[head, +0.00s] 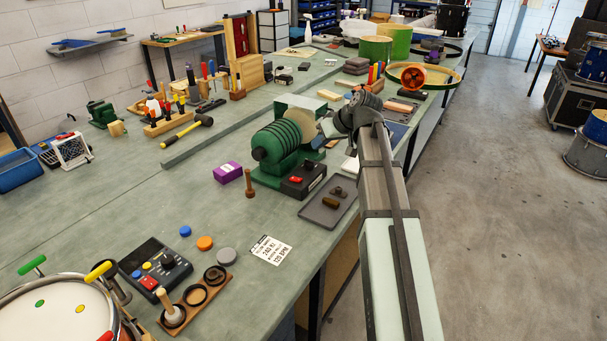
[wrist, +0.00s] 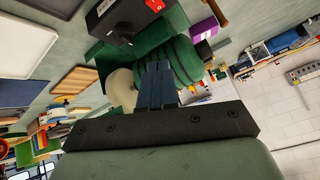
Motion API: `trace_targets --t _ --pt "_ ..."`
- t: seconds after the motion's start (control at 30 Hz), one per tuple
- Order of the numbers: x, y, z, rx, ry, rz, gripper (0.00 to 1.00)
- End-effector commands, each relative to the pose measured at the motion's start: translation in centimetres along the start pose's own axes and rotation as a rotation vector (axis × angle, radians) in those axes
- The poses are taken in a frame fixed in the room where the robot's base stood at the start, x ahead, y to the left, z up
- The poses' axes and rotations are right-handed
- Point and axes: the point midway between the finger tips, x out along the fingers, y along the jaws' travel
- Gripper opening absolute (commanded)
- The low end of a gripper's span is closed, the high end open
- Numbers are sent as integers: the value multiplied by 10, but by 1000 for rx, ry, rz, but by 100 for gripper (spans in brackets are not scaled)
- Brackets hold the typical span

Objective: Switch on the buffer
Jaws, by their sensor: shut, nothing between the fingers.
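The buffer (head: 277,142) is a green bench machine with a ribbed green body and a pale wheel, standing mid-bench. Its black switch box (head: 303,182) is at its front right, with a red button (head: 296,180) on it. In the wrist view the ribbed body (wrist: 184,62), the pale wheel (wrist: 121,88), the switch box (wrist: 122,17) and part of the red button (wrist: 155,4) show. My gripper (head: 320,142) is at the far right side of the buffer, near the wheel, apart from the red button. Its blue fingers (wrist: 158,82) are shut and empty; contact with the buffer is unclear.
A grey tray (head: 328,208) with small brown pieces lies right of the switch box. A purple box (head: 227,172) and a wooden peg (head: 249,184) stand to the left. A printed card (head: 270,250) lies in front. A control box (head: 155,267) and drum (head: 60,310) are nearer.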

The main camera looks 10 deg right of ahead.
Motion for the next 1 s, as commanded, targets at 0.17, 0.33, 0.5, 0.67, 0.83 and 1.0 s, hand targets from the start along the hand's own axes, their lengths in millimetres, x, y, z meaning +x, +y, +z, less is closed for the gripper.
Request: trace_targets --t 0.17,0.33,0.5,0.67,0.83,1.0 --pt "0 -4 8 -208 -50 -29 0" --pt "0 -6 14 -352 -71 -50 0" --pt "0 -7 14 -419 -72 -55 0" --pt "0 -7 14 -432 -71 -55 0" --pt "0 -7 14 -431 -71 -55 0" --pt "4 -7 15 -430 -71 -55 0"
